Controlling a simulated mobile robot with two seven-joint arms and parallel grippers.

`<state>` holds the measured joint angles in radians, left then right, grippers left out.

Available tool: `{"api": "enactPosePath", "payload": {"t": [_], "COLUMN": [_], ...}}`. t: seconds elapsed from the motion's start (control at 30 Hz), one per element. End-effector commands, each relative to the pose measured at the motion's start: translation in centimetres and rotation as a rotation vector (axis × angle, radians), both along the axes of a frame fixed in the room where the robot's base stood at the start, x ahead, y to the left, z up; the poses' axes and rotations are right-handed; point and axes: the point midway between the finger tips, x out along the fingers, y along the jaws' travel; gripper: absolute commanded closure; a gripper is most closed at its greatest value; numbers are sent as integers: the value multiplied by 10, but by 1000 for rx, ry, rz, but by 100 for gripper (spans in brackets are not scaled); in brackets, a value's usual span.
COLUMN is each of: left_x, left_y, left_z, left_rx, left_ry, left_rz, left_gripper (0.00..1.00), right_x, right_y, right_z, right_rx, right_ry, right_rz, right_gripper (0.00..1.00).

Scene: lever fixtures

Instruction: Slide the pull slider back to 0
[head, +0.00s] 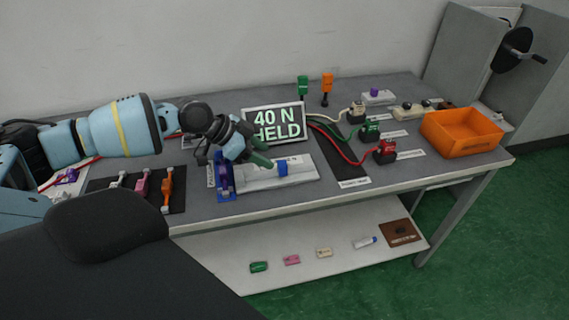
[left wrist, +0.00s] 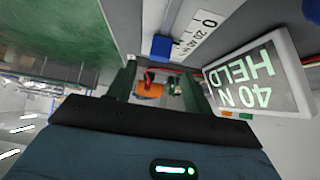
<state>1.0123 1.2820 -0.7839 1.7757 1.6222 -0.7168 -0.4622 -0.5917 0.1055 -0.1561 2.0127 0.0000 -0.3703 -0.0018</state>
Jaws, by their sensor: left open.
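The pull slider shows as a blue block (head: 282,167) on a pale grey track (head: 300,173) at the front middle of the table. In the left wrist view the blue block (left wrist: 161,47) sits near the 40 end of a white scale (left wrist: 193,36) marked 0, 20, 40 N. A display (head: 275,124) behind the track reads "40 N HELD". My left gripper (head: 262,163) is just left of the blue block in the head view. Its green fingers (left wrist: 158,82) are apart with nothing between them, and the block is outside them. My right gripper is not in view.
A blue upright bracket (head: 224,178) stands at the track's left end. Red, green and white plugs with cables lie right of the display. An orange bin (head: 462,132) stands at the right. Three small levers on a dark mat (head: 178,200) are at the left.

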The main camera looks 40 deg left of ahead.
Motion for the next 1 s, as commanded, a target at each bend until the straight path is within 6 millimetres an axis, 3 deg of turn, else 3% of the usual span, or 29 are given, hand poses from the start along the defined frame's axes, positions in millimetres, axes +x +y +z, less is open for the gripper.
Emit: {"api": "enactPosePath", "payload": {"t": [0.43,0.87,1.0], "left_x": [33,39,39], "left_y": [-29,-34,-34], "left_z": [-43,-52,-52], "left_rx": [-3,0,-1], "left_ry": [1,0,0], "left_rz": [0,0,-1], "left_gripper": [49,49,64], "right_x": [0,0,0], "right_y": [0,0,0], "right_z": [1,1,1], "right_rx": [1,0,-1], "right_ry": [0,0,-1], "right_rz": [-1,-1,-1], "right_gripper": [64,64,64]}}
